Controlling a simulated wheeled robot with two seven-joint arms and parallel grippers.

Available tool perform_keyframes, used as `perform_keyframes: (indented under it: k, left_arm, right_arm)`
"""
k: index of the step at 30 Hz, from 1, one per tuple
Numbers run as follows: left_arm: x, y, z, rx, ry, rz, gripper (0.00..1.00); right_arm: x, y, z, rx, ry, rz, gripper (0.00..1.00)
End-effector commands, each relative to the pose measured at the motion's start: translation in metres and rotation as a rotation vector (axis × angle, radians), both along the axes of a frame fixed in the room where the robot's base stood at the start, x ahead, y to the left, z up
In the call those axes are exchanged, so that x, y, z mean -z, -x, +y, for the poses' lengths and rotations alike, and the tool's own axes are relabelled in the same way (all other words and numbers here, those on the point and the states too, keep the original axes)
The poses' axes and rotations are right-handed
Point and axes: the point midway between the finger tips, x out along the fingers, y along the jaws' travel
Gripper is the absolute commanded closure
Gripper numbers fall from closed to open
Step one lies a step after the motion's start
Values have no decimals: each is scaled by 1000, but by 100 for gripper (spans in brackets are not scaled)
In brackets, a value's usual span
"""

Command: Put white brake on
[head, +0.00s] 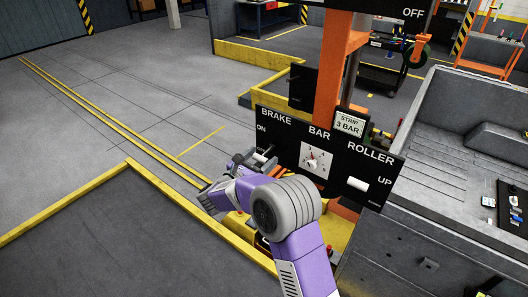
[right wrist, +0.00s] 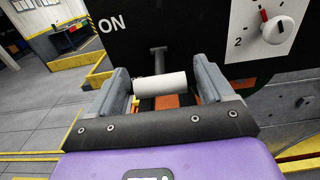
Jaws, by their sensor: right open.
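The white brake handle (right wrist: 162,83) is a short white horizontal cylinder on a dark stem below the word ON. In the right wrist view it lies between the two grey fingers of my right gripper (right wrist: 162,74), which are open, with a gap visible at the handle's right end. In the head view my right gripper (head: 252,164) is at the BRAKE side of the black control panel (head: 290,135). The handle is mostly hidden there by the gripper. My left gripper is not in view.
A grey bed (head: 440,180) stands close on the right. Yellow kerbs (head: 80,205) edge the floor; the grey floor at left is clear.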

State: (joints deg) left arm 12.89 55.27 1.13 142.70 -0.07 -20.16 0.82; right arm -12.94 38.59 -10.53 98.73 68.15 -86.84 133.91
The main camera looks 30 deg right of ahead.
Motion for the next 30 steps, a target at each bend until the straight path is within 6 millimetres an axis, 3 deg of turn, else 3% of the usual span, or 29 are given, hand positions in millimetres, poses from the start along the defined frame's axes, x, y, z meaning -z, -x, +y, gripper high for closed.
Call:
perform_keyframes:
  k: [6, 15, 30]
  left_arm:
    - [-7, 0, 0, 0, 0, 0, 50]
    - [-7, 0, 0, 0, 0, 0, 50]
    - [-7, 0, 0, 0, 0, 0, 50]
  right_arm:
    - [0, -8, -18, -1, 0, 2, 19]
    - [1, -9, -20, -3, 0, 3, 21]
    - [1, -9, -20, -3, 0, 3, 95]
